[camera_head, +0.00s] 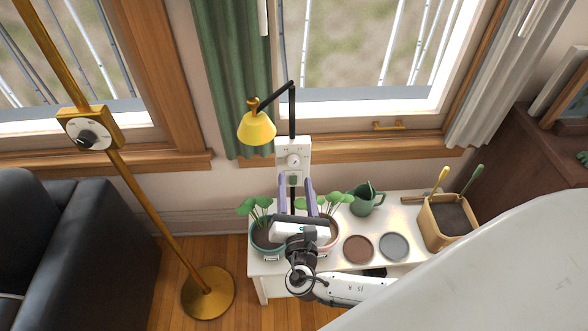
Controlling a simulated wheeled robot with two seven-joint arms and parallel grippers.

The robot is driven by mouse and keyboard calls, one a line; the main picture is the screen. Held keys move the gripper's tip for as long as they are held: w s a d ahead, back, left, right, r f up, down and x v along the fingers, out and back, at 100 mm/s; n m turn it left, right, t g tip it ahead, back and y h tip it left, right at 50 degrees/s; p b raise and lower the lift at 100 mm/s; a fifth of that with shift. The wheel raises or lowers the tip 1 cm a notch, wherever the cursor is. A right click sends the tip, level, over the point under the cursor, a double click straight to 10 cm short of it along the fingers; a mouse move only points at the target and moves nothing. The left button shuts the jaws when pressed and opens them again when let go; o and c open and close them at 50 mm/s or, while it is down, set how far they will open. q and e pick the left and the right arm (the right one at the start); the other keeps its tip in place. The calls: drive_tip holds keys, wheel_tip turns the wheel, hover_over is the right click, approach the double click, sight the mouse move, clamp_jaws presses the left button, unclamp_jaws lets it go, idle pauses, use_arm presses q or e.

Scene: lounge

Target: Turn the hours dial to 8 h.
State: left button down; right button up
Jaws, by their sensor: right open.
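A white control panel (283,146) stands upright behind the plants, below the window. It has a round pale dial (293,161) in its upper part and a small green part (293,180) below. The dial's markings are too small to read. My right gripper (296,184) is just in front of the panel's lower part. Its two purple fingers are apart, with nothing held between them. The fingertips appear below the dial in the picture; I cannot tell how far they are from the panel. My left gripper is not in view.
A yellow lamp (257,128) on a black arm hangs left of the panel. Potted plants (266,238) flank my gripper on a white table (408,215), with a green watering can (364,199) and planter box (447,235) to the right. A brass floor lamp (207,292) stands left.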

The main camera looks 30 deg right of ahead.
sight(294, 165)
drive_tip(key=x, duration=0.5)
drive_tip(key=shift+w, duration=0.15)
drive_tip(key=c, duration=1.1)
drive_tip(key=shift+o, duration=0.2)
drive_tip(key=shift+f, duration=0.1)
